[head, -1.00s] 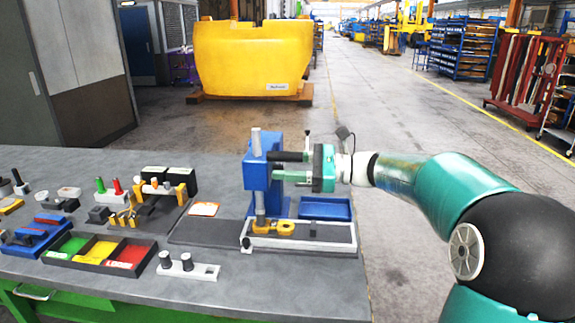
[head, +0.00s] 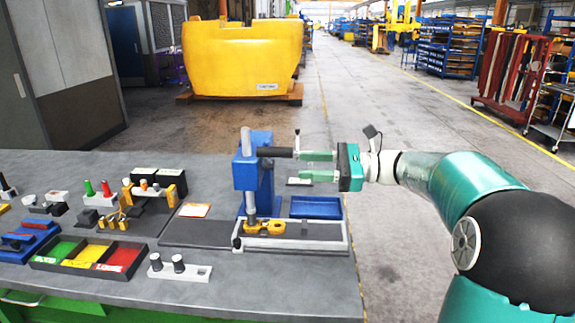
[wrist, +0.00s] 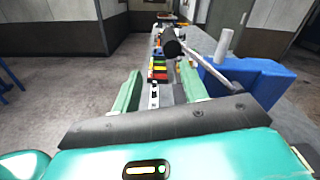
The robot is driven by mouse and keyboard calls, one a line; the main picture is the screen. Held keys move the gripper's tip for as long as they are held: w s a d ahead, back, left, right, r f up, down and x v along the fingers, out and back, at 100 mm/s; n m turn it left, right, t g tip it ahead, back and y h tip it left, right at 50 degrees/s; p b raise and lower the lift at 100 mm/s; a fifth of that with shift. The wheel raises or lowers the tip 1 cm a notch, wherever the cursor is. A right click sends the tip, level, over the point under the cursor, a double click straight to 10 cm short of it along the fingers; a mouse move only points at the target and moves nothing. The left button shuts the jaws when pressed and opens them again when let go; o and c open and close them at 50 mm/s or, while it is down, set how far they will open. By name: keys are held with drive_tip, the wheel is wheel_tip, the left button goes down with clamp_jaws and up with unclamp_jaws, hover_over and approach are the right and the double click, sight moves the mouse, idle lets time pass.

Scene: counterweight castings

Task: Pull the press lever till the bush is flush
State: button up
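The blue press (head: 245,173) stands on the bench with its upright steel ram (head: 250,204) reaching down to a yellow casting (head: 271,226). I cannot make out the bush or whether it is flush. The press lever's black handle (head: 276,152) points right, roughly level. My gripper (head: 301,166) is open and empty, with green fingers, just right of the handle's end. In the wrist view the handle (wrist: 173,44) lies ahead of and above the gap between the fingers (wrist: 160,88), apart from them. Its rod (wrist: 208,66) runs to the press.
A blue tray (head: 316,208) lies right of the press. A thin post (head: 297,141) stands close to the fingertips.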

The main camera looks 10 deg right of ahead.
drive_tip(key=v, duration=0.6)
